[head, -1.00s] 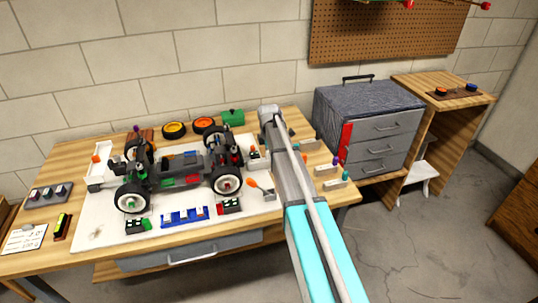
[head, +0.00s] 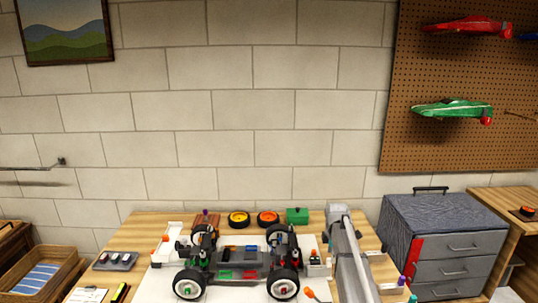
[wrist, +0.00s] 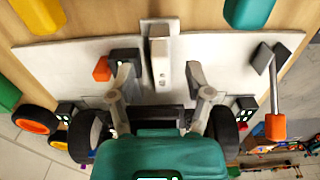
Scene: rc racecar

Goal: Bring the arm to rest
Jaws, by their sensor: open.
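My gripper (wrist: 160,78) is open in the wrist view, its two fingers apart with nothing held between them. A pale narrow block (wrist: 160,62) on the white mat (wrist: 70,50) shows beyond and between the fingertips; I cannot tell the distance. In the head view my arm rises at the right part of the workbench, and the gripper itself is not clearly visible. The racecar chassis (head: 237,263) with black tyres stands on the bench left of my arm.
An orange-handled tool (wrist: 275,125) lies right of my gripper. Loose wheels (head: 239,218) and a green box (head: 297,216) sit at the bench's back. A grey drawer cabinet (head: 447,240) stands right. A pegboard (head: 460,150) with model cars hangs above; a wicker basket (head: 45,270) is left.

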